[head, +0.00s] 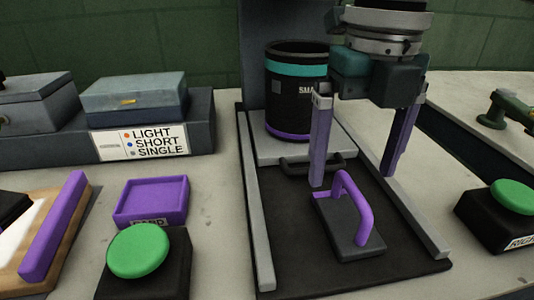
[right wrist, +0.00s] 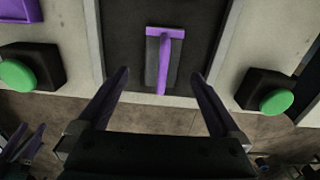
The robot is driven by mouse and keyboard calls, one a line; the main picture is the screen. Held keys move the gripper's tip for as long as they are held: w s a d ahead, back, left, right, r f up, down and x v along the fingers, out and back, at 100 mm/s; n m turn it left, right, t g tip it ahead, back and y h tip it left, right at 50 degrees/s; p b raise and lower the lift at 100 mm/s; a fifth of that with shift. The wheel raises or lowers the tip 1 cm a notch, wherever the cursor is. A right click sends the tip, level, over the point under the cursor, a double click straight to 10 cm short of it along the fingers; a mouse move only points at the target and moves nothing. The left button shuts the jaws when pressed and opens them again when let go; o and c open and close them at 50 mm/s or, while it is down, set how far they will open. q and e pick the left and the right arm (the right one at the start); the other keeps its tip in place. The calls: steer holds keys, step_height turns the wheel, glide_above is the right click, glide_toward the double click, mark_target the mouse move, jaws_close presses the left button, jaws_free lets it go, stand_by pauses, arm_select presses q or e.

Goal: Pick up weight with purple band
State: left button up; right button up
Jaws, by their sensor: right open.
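The weight (head: 348,228) is a dark grey block with a purple arched handle, lying on the black mat between two metal rails. It also shows in the right wrist view (right wrist: 152,62). My right gripper (head: 353,178) is open and empty, pointing down above the weight. In the right wrist view its fingers (right wrist: 161,72) are spread on either side of the handle, a little nearer than the block, and do not touch it. Purple finger-like parts, probably my left gripper (right wrist: 24,140), show at the lower left of the right wrist view, too unclear to tell their state.
A black canister (head: 292,110) with teal and purple bands stands on a plate behind the weight. A green button (head: 138,250) is at left, another (head: 513,196) at right. A purple tray (head: 152,200) and a teal-lidded box (head: 135,93) are at left. Metal rails (head: 256,200) flank the mat.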

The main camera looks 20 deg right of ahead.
mark_target(347, 217)
step_height(347, 217, down, 2)
steer(key=shift+a+f, duration=0.1)
steer(key=f, duration=0.1)
steer(key=f+b, duration=0.1)
steer(key=f, duration=0.3)
steer(key=shift+s+d+f, duration=0.15)
steer(key=shift+s+d, duration=0.1)
steer(key=shift+s, duration=0.05)
jaws_close()
stand_by(0.5)
